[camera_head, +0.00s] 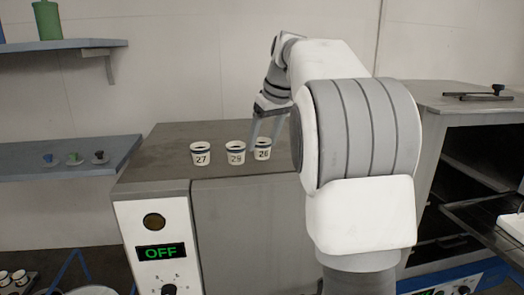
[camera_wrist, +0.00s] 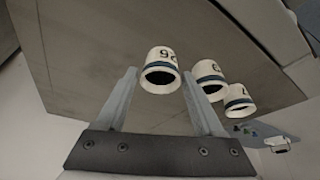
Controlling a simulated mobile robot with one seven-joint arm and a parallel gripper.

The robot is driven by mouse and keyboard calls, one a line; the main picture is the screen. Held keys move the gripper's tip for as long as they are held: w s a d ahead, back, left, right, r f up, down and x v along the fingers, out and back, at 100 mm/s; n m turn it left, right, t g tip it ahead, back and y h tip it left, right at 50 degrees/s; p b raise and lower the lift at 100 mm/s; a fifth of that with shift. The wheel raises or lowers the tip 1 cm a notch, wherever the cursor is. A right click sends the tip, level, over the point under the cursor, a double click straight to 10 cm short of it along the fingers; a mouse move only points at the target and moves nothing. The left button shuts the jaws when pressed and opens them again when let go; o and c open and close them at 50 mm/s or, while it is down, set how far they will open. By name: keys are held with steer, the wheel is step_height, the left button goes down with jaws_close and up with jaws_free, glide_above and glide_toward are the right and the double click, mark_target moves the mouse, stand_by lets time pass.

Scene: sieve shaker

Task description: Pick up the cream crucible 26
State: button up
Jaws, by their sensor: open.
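The cream crucible 26 (camera_head: 262,154) stands upright on the grey top of the cabinet, rightmost of three in a row. It is a small cup with a dark blue band and a black number. A finger lies on each side with a visible gap, and nothing is held.
A crucible that reads 28 (camera_head: 235,157) stands close on the left of 26, beside one finger. Crucible 27 (camera_head: 200,158) is farther left. The cabinet top (camera_head: 155,160) is bare around them. A blue shelf (camera_head: 60,172) with small knobbed items is at left.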

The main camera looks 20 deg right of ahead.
mark_target(262, 140)
steer(key=shift+w+a+f, duration=0.1)
steer(key=shift+w+f, duration=0.15)
steer(key=shift+f, duration=0.4)
jaws_close()
steer(key=shift+r, duration=0.15)
steer(key=shift+r, duration=0.55)
steer(key=r, duration=0.1)
steer(key=d+r, duration=0.1)
steer(key=r, duration=0.1)
steer(key=shift+s+d+r, duration=0.1)
steer(key=shift+r, duration=0.15)
steer(key=s+d+r, duration=0.3)
steer(key=d+r, duration=0.3)
steer(key=d, duration=0.4)
steer(key=shift+p, duration=0.4)
steer(key=shift+s+r, duration=0.1)
